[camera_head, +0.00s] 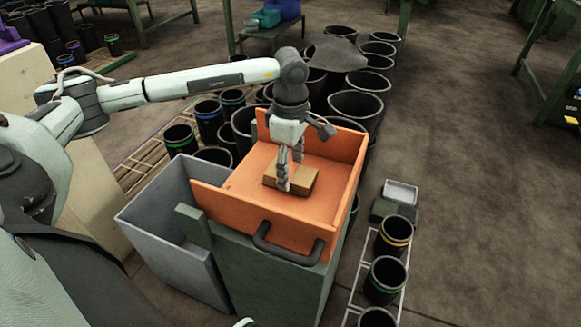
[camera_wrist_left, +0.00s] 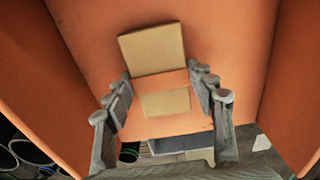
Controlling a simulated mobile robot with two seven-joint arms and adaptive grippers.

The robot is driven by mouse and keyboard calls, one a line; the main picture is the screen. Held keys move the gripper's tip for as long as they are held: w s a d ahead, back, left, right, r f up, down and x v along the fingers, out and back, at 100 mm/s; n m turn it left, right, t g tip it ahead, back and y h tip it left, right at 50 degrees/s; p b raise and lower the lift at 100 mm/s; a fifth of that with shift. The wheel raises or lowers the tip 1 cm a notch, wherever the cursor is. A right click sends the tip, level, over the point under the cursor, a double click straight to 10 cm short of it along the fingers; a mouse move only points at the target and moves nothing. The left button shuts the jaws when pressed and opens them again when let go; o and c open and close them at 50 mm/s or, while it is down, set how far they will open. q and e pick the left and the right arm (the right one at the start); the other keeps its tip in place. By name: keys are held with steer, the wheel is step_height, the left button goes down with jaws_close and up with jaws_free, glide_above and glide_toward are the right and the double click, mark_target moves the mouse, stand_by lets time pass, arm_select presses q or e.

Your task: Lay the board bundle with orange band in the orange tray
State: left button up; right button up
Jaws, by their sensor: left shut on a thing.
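The board bundle (camera_head: 306,183) is a light brown block inside the orange tray (camera_head: 262,222). In the left wrist view the bundle (camera_wrist_left: 152,50) shows its tan boards with an orange band across the middle. My left gripper (camera_head: 290,183) points down into the tray and is shut on the bundle; its fingers (camera_wrist_left: 163,103) stand on both sides of it in the left wrist view. The bundle is low over the tray floor; I cannot tell whether it touches. The fingers hide part of it in the head view. My right gripper is not in view.
The tray sits on a green cart with a dark handle (camera_head: 262,245). A grey bin (camera_head: 165,225) stands to its left. Black sleeves (camera_head: 357,104) crowd behind it, and more (camera_head: 385,278) stand to its right. Open floor lies at far right.

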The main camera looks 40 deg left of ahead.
mark_target(291, 172)
arm_select(q)
steer(key=shift+f, duration=0.1)
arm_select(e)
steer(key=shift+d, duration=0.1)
arm_select(q)
steer(key=o, duration=1.2)
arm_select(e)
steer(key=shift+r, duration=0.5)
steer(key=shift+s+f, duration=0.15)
arm_select(q)
steer(key=shift+r, duration=0.2)
step_height(291, 172, up, 2)
steer(key=shift+r, duration=0.15)
step_height(291, 172, up, 10)
steer(key=shift+f, duration=0.25)
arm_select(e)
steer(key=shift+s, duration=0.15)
